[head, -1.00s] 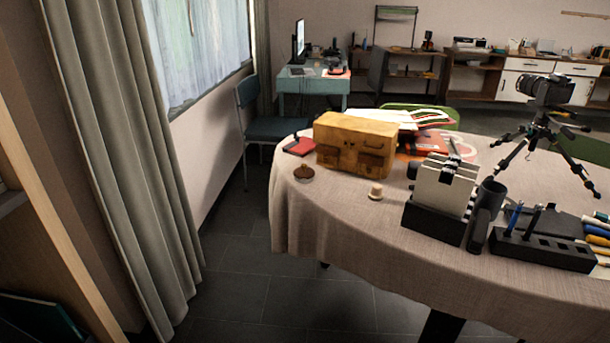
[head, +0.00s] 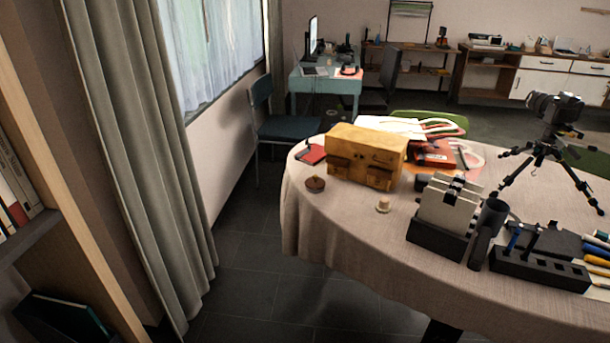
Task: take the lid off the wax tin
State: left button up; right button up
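A small round brown container (head: 315,184) with a knob-like top sits near the left edge of the cloth-covered round table (head: 335,231). It looks like the wax tin with its lid on, but it is too small to be sure. A small cream-coloured piece (head: 383,204) with a wider base stands to its right, apart from it. Neither of my grippers is in view.
A yellow-brown case (head: 367,157) stands behind the round container, with a red booklet (head: 312,154) to the left. A black holder with pale slabs (head: 445,205), a pen rack (head: 540,265) and a camera tripod (head: 545,155) stand right. A bookshelf (head: 55,235) is near left.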

aim_at(315, 182)
jog(key=u, duration=0.55)
jog(key=i, duration=2.05)
jog(key=z, duration=2.45)
